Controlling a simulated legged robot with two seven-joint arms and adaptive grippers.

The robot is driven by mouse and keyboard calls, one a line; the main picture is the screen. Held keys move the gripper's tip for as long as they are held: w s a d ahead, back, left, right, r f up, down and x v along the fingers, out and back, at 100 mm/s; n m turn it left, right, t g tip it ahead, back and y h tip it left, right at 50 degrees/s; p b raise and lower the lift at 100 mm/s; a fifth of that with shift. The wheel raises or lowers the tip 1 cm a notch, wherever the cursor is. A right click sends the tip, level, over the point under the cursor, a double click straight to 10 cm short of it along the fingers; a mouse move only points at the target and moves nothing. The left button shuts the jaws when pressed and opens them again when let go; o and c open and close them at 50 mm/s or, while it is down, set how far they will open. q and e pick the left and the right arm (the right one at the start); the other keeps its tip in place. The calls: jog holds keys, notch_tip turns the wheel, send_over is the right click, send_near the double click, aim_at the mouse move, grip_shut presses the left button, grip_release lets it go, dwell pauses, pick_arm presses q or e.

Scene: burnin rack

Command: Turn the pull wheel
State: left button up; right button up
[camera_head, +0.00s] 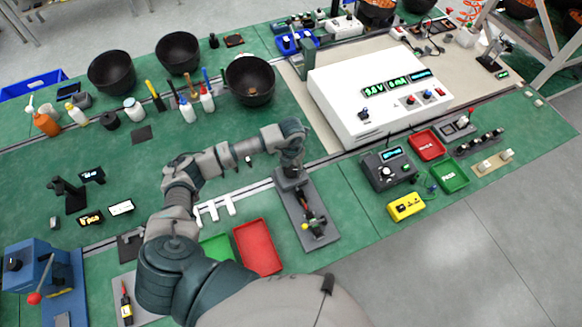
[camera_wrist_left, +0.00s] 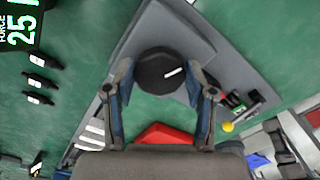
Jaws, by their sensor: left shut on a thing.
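The pull wheel (camera_wrist_left: 155,70) is a round black knob with a short white mark, seen from above in the left wrist view. It sits on a grey fixture (camera_wrist_left: 150,30), whose grey base plate (camera_head: 324,236) shows in the head view. My left gripper (camera_wrist_left: 160,80) has one finger on each side of the wheel and is shut on it. In the head view my left gripper (camera_head: 291,167) is over the far end of the fixture and hides the wheel. My right gripper is not in view.
A red tray (camera_head: 257,248) and a green tray (camera_head: 217,247) lie left of the fixture. A grey meter box (camera_head: 388,168) and a yellow device (camera_head: 406,206) stand to its right. A large white instrument (camera_head: 350,115) is behind.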

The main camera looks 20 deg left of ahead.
pick_arm(q)
jog(key=n, duration=0.3)
jog(key=n+p, duration=0.1)
jog(key=n, duration=0.1)
jog(key=shift+w+a+r+n, duration=0.15)
jog(key=shift+w+r+n, duration=0.15)
jog(key=shift+r, duration=0.05)
jog(key=n+p, duration=0.1)
jog(key=n, duration=0.4)
jog(key=shift+a+p, duration=0.1)
jog(key=shift+p, duration=0.25)
jog(key=n+p, duration=0.2)
jog(key=n, duration=0.4)
jog(key=shift+s, duration=0.15)
jog(key=n+p, duration=0.3)
jog(key=n, duration=0.2)
jog(key=shift+n, duration=0.3)
jog(key=shift+f, duration=0.1)
jog(key=o, duration=1)
jog(key=shift+o, duration=0.8)
jog(key=shift+s+f, duration=0.15)
